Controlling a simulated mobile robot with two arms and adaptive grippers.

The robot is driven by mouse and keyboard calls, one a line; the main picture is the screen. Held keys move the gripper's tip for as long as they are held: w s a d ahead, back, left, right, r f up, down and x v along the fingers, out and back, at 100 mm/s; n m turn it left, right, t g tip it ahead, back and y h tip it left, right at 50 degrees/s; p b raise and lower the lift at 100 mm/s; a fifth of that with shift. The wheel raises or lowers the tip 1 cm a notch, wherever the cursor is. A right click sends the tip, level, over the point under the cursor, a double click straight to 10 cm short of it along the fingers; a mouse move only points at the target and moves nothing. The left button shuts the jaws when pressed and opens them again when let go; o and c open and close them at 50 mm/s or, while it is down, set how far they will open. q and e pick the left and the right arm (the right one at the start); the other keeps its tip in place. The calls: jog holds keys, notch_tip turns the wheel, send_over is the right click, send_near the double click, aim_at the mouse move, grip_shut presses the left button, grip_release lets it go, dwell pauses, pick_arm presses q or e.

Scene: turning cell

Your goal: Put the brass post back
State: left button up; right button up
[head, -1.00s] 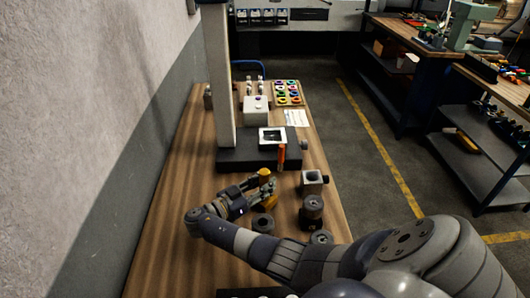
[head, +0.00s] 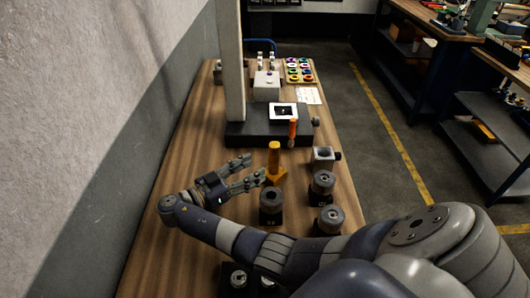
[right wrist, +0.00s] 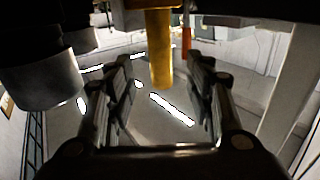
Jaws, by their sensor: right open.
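The brass post (head: 274,155) stands upright on a yellow-orange base (head: 277,178) on the wooden bench, in the middle of the head view. It also shows in the right wrist view (right wrist: 160,55), beyond and between the fingers. My right gripper (head: 256,169) is open, just left of the post. The post's seating in the base is too small to tell. My left gripper is not in view.
Dark round pieces on black holders (head: 270,202) stand close in front of the post and to its right (head: 322,183). A black-based stand (head: 262,138) with a pale column and an orange-handled tool (head: 292,132) are behind. The bench's left side is clear.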

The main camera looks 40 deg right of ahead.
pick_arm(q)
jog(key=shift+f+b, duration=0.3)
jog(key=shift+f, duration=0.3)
pick_arm(e)
jog(key=shift+a, duration=1.5)
jog(key=shift+w, duration=0.1)
